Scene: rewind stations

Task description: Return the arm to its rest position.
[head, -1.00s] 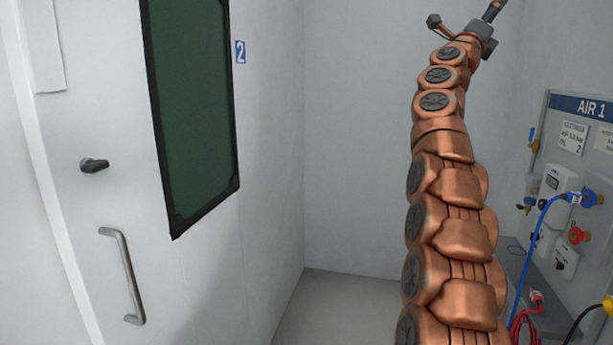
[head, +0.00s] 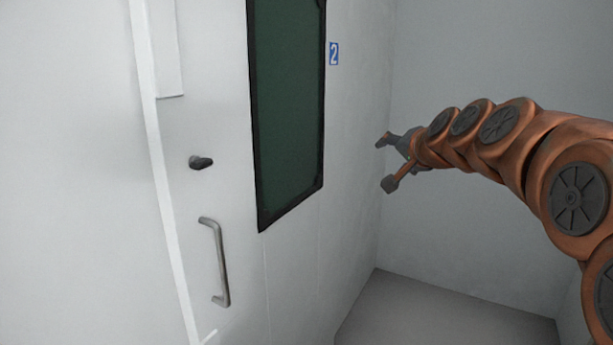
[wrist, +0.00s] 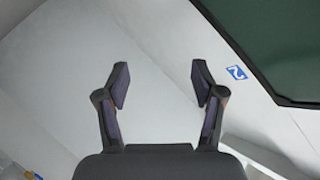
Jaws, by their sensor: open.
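My arm (head: 545,150) is copper coloured and reaches in from the right edge of the head view, bent over toward the left. My gripper (head: 384,142) is at its far end, in front of the far wall and to the right of the door. In the wrist view my gripper (wrist: 161,82) has its two dark fingers spread wide, with nothing between them. A pale wall surface lies beyond the fingertips.
A white door (head: 215,130) with a dark window (head: 287,110), a black knob (head: 201,162) and a metal handle (head: 219,262) stands at the left. A blue number 2 sign (head: 334,53) is beside the window. Grey floor (head: 440,310) shows clear below.

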